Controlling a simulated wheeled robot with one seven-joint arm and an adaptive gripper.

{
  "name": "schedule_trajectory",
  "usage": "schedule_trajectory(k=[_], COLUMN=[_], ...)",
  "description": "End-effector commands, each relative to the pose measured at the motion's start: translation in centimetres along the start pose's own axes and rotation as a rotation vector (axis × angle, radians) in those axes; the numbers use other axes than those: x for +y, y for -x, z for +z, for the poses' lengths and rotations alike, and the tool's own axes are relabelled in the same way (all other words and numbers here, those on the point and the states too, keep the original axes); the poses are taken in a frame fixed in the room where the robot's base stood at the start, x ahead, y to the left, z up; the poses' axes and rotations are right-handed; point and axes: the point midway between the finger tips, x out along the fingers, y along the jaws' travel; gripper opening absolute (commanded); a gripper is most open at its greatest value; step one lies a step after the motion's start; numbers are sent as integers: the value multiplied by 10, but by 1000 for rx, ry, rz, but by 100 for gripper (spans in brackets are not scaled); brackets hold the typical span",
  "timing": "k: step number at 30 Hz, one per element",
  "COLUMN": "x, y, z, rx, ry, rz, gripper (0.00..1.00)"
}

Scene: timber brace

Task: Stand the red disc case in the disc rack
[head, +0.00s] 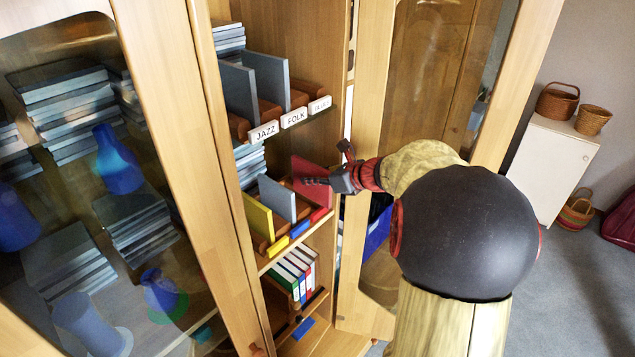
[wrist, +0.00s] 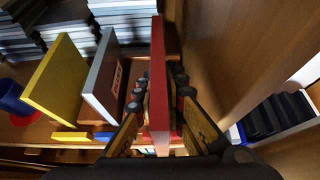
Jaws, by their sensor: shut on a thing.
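The red disc case (wrist: 158,75) stands upright between the fingers of my gripper (wrist: 158,118), which is shut on it. In the head view the red case (head: 309,172) is at the right end of the middle shelf, with my gripper (head: 330,181) reaching in from the right. The disc rack (head: 266,241) on that shelf has yellow, blue and red tabs along its front. The red tab (head: 319,214) is at the right, below the red case. Whether the case's lower edge touches the rack is hidden.
A yellow case (head: 258,216) and a grey case (head: 277,198) stand in the rack left of the red one. Stacked cases lie behind. The cabinet's side wall (wrist: 225,50) is close on the right. An upper shelf with JAZZ and FOLK labels (head: 264,132) is above.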

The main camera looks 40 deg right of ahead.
Motion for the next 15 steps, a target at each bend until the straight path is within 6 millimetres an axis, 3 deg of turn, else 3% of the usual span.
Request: schedule_trajectory(k=[15], x=[0], y=[-33], z=[18], rx=[-1], ry=[0], rz=[1], gripper=[0])
